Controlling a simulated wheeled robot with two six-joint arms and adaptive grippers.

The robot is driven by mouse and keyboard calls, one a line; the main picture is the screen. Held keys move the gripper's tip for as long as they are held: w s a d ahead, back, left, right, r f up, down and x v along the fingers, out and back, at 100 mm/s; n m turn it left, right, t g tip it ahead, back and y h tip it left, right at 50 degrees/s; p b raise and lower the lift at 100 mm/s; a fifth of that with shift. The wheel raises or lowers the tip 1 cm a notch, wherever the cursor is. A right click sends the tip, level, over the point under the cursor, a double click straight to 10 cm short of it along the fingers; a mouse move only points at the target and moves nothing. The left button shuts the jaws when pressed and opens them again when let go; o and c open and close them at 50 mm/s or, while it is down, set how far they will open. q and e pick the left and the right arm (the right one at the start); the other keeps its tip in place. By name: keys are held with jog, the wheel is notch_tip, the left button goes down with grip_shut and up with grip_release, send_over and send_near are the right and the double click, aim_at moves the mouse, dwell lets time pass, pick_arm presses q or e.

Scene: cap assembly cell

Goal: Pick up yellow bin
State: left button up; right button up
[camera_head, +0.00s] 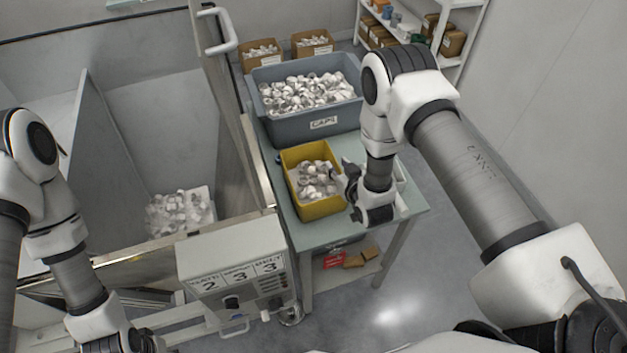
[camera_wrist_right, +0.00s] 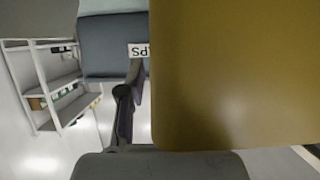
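The yellow bin (camera_head: 320,208) stands upright on the work table and holds several white and grey caps. My right gripper (camera_head: 346,190) is at the bin's right side, by its rim, with part of a finger overlapping the rim in the head view. In the right wrist view the yellow bin wall (camera_wrist_right: 235,75) fills the right half, very close. One dark finger shows just left of it; the other finger is hidden, so I cannot tell whether they grip the wall. My left arm is at the lower left; its fingers are out of frame.
A large grey-blue bin of caps (camera_head: 318,125) stands directly behind the yellow bin on the table (camera_head: 305,232). A machine with a control box (camera_head: 235,265) and an open door with a handle (camera_head: 222,45) is to the left. A shelf (camera_head: 398,18) stands at the back.

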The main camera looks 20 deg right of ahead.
jog(key=shift+f, duration=0.1)
grip_shut()
jog(key=shift+s, duration=0.1)
jog(key=shift+r+b, duration=0.45)
jog(key=shift+r, duration=0.4)
jog(key=shift+s+r+b, duration=0.2)
jog(key=shift+r+b, duration=0.25)
jog(key=shift+r, duration=0.45)
jog(key=s+r+b, duration=0.1)
jog(key=s+b, duration=0.1)
jog(key=s, duration=1.3)
jog(key=shift+s+r, duration=0.3)
jog(key=shift+r, duration=0.05)
